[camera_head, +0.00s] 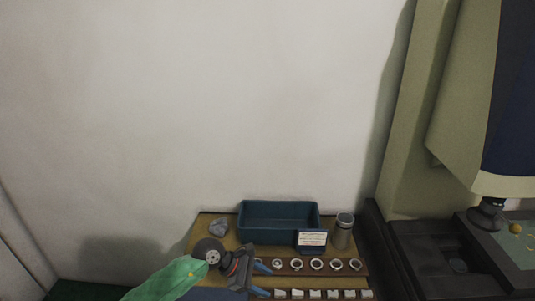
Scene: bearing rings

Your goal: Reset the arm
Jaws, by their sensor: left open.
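My left arm comes in from the bottom left in a green sleeve. My left gripper (262,279) is open, with its two blue fingertips pointing right at the left end of the row of bearing rings. Several metal bearing rings (316,264) sit in a row on the brown board. A second row of small white pieces (315,294) lies in front, cut by the frame's lower edge. I see nothing held between the fingertips. My right gripper is not in view.
A blue bin (279,207) stands at the back of the wooden table (205,226), with a small sign (312,238) before it. A metal canister (343,229) stands right and a grey lump (218,226) left. A large machine (430,130) bounds the right side. A bare wall is behind.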

